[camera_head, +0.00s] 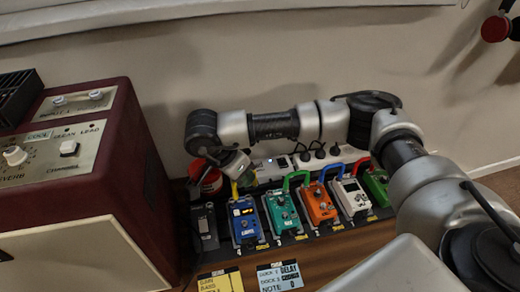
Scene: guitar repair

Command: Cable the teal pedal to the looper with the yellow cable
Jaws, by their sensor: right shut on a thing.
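The teal pedal (283,214) stands in the pedal row, right beside a blue pedal (245,223) with a small lit display, which looks like the looper. My right arm reaches across behind the row from the right. My right gripper (238,176) is shut on the yellow cable (234,190), just behind the blue pedal's back left edge. Only a short piece of the cable shows, and the gripper hides the rest. I cannot tell whether either plug sits in a jack. My left gripper is not in view.
Orange (319,207), white (351,200) and green (378,188) pedals continue the row, joined by coloured cables. A black pedal (204,230) stands at the left end, near a red round thing (210,181). A power strip (270,168) lies behind. A maroon amplifier (133,150) blocks the left.

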